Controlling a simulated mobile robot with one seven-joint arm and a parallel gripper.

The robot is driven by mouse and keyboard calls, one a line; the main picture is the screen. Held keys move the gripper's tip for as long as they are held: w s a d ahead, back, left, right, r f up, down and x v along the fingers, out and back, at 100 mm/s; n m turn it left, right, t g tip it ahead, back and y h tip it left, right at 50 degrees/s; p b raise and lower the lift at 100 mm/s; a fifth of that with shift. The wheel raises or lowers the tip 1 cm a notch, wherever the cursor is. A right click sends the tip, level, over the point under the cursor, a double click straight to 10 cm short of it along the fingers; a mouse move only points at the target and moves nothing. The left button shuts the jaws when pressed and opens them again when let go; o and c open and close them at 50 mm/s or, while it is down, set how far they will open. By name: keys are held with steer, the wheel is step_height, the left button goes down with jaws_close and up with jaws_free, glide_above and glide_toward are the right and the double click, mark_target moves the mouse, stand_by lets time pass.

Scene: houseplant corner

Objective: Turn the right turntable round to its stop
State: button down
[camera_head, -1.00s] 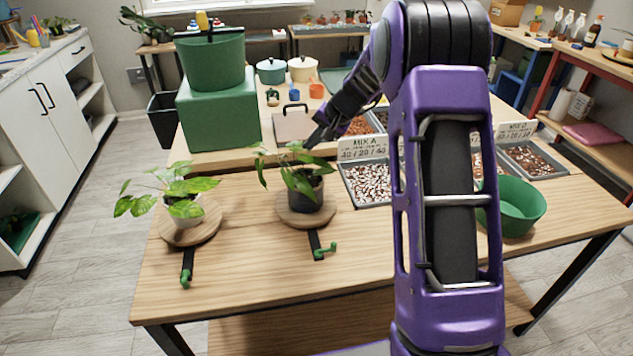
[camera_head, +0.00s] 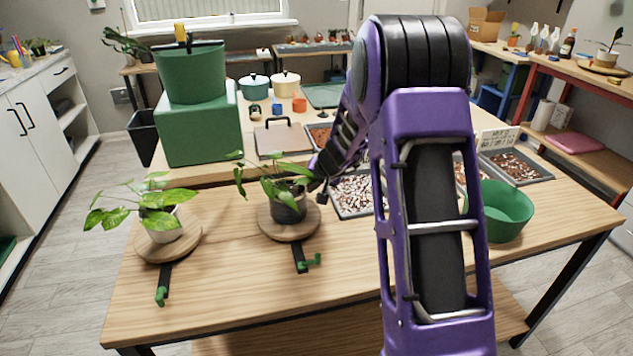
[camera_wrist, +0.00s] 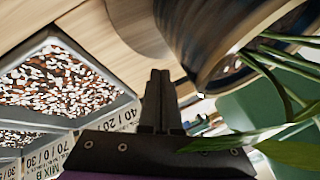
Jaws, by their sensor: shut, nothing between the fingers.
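The right turntable (camera_head: 290,232) is a round wooden disc bearing a dark pot (camera_head: 289,208) with a long-leaved plant (camera_head: 270,184). A black bar with a green end piece (camera_head: 310,262) sticks out from its front. My gripper (camera_head: 320,194) is low at the right side of the pot, its fingers shut and empty. In the wrist view the shut fingers (camera_wrist: 160,88) point toward the disc edge (camera_wrist: 138,28), with the pot (camera_wrist: 215,40) close on the right. I cannot tell whether they touch it. The left turntable (camera_head: 150,252) holds a leafy plant in a white pot (camera_head: 163,228).
Trays of potting mix (camera_head: 352,195) lie behind and right of the right turntable. A green bowl (camera_head: 500,212) stands right of my arm. A green block (camera_head: 198,125) with a green bucket stands at the back left. The table front is clear.

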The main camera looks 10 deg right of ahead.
steer(key=shift+w+a+f+p, duration=0.15)
steer(key=shift+w+a+f, duration=0.1)
steer(key=shift+w+a, duration=0.6)
steer(key=shift+w+a+f+p, duration=0.2)
steer(key=shift+w+a, duration=0.4)
steer(key=shift+a, duration=0.35)
steer(key=shift+w+n, duration=0.15)
steer(key=shift+n, duration=0.15)
